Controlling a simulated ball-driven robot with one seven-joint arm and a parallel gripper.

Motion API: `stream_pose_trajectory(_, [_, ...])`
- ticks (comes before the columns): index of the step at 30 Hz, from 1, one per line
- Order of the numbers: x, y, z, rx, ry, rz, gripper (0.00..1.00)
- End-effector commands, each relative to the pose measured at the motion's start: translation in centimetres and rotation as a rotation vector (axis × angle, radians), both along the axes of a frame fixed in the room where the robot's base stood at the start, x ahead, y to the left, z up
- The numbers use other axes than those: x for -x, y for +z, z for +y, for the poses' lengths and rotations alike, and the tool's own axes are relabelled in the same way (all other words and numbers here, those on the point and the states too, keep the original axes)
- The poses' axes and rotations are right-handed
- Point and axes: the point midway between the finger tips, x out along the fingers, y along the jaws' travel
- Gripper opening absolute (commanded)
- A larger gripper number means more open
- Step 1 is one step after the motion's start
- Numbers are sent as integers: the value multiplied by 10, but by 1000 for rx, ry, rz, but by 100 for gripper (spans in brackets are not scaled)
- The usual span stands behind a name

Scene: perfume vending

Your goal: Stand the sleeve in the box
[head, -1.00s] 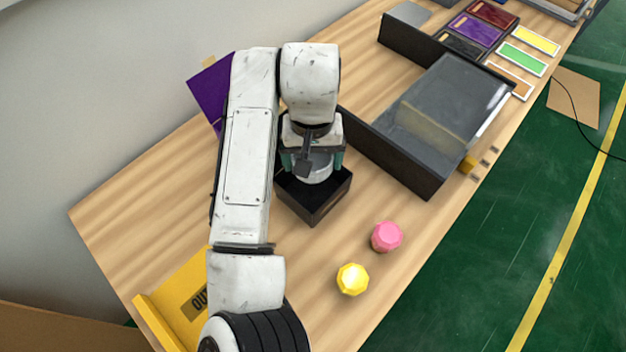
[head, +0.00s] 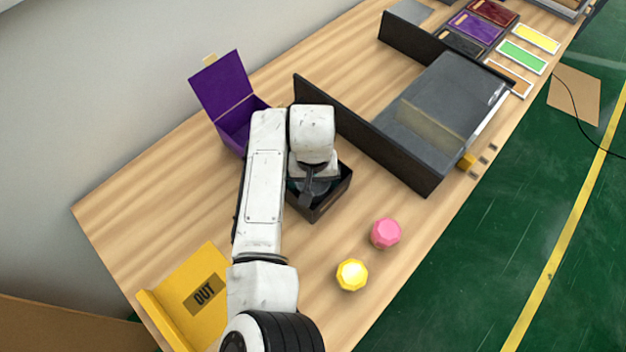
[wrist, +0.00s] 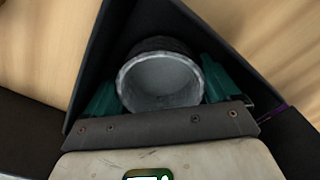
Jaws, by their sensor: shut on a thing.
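The sleeve (wrist: 160,82) is a grey, hollow, round cylinder with its open end facing the wrist camera. My gripper (wrist: 162,92) is shut on it, with a teal finger on either side. In the head view my gripper (head: 314,188) is low inside the open black box (head: 328,205), and my arm hides most of the sleeve. The black box's walls (wrist: 88,65) surround the sleeve and fingers in the wrist view. The sleeve looks upright; whether its lower end touches the box floor cannot be seen.
A purple box (head: 222,90) with a raised lid stands behind my arm. A yellow OUT tray (head: 185,318) is at the front left. Pink (head: 386,233) and yellow (head: 352,275) faceted caps lie to the right. A dark walled bay (head: 440,100) stands farther right.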

Motion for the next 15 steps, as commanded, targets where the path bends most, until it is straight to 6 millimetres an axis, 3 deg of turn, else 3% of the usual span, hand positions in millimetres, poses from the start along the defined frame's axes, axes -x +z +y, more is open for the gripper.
stream_pose_trajectory(5, [0, -3, 0, 0, 1, 1, 61])
stream_pose_trajectory(6, [0, -2, 0, -1, 0, 0, 91])
stream_pose_trajectory(9, [0, -2, 0, -1, 0, 0, 100])
stream_pose_trajectory(15, [0, -2, 0, -1, 0, 0, 100])
